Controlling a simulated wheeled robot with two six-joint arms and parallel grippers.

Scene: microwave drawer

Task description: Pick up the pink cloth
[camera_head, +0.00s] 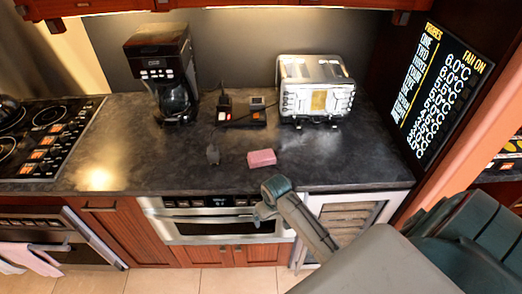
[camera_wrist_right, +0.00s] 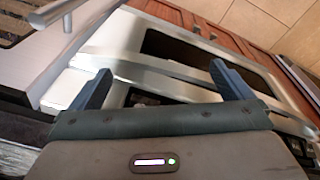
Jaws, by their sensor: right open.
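A small pink folded block (camera_head: 262,158), cloth or sponge, lies on the dark counter (camera_head: 330,160) near its front edge. A pale pink cloth (camera_head: 38,260) hangs at the oven front at the far left. I cannot tell which one is the task's cloth. My right gripper (camera_head: 260,211) is in front of the counter, below and apart from the pink block, close to the steel microwave drawer (camera_head: 225,228). In the right wrist view my right gripper (camera_wrist_right: 163,85) is open, its two fingers apart with the drawer front behind them. My left gripper is not in view.
A coffee maker (camera_head: 163,72), a silver toaster (camera_head: 316,90) and a small black device (camera_head: 241,113) stand at the back of the counter. A small dark object (camera_head: 213,154) lies left of the pink block. The stove (camera_head: 42,135) is at the left.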

